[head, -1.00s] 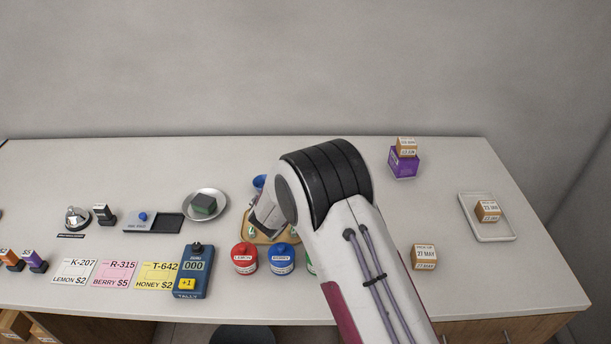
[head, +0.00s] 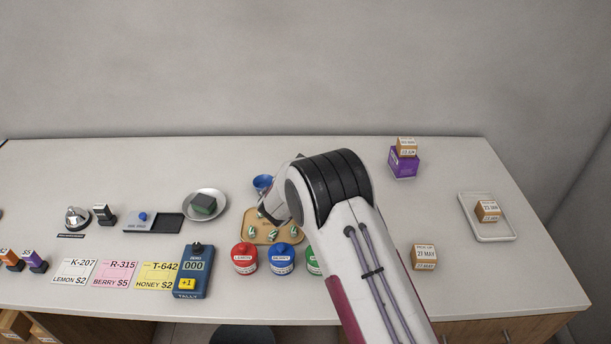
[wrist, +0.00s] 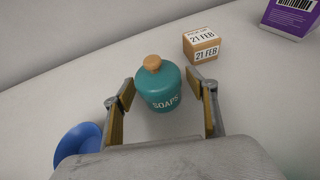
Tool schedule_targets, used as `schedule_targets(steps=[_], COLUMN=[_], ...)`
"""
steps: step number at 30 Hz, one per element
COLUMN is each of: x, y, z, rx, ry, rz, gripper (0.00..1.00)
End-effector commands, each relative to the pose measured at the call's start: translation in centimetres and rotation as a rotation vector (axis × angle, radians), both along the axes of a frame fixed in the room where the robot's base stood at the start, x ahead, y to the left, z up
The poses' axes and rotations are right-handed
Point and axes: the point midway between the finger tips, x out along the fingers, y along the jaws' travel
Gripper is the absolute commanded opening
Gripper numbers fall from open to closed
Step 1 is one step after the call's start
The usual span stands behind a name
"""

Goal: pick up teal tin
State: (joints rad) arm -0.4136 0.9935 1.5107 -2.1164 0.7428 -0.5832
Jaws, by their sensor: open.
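The teal tin (wrist: 158,88) shows in the wrist view, upright on the counter, with a round wooden knob on its lid and the word SOAPS on its front. My gripper (wrist: 160,109) is open, with one finger on each side of the tin's near part and a visible gap to each side. The fingers do not grip it. In the head view my arm hides the tin and the fingers.
A small box marked 21 FEB (wrist: 201,45) stands just behind and right of the tin. A blue bowl (wrist: 78,146) is at lower left in the wrist view. A purple box (head: 404,165) stands farther right. A wooden tray (head: 250,228) lies in front.

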Motion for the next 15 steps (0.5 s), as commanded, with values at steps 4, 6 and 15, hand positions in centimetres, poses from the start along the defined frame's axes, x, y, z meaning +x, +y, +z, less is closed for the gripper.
schedule_targets(steps=[4, 6, 15], x=[-0.02, -0.01, 0.0], y=[0.0, 0.01, 0.01], z=[0.01, 0.02, 0.05], rx=[0.0, 0.0, 0.0], ry=[0.0, 0.0, -0.001], rz=[0.0, 0.0, 0.0], gripper=[0.57, 0.47, 0.14])
